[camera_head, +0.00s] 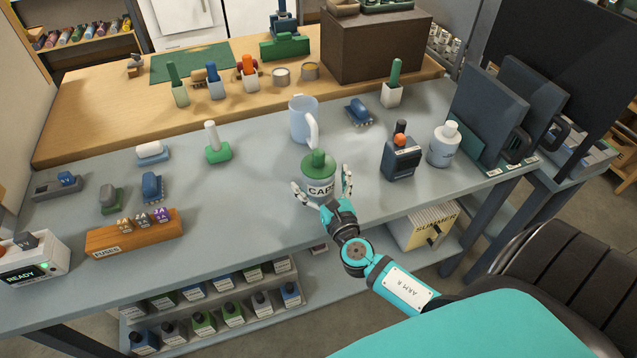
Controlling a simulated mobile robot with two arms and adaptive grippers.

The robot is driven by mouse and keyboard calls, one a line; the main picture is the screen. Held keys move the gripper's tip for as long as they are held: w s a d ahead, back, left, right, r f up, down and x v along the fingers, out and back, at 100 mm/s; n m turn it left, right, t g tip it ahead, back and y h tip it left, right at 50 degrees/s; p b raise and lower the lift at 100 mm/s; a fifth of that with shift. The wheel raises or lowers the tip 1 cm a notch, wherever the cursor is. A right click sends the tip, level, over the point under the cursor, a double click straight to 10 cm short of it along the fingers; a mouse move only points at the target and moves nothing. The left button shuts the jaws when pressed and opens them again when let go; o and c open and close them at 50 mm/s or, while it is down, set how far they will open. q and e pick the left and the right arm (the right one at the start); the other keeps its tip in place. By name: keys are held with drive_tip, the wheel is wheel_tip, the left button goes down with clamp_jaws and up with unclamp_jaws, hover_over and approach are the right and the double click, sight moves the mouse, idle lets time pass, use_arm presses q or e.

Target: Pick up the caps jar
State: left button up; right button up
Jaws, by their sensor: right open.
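My left gripper is not in view.
A clear pitcher (301,121) stands just behind the jar. A green-based stamp (217,154) and a wooden fuse block (134,231) are to the left. The table directly left of the jar is clear.

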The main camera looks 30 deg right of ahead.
drive_tip(key=shift+x, duration=0.85)
drive_tip(key=shift+c, duration=0.4)
drive_tip(key=c, duration=1.3)
drive_tip(key=shift+r, duration=0.1)
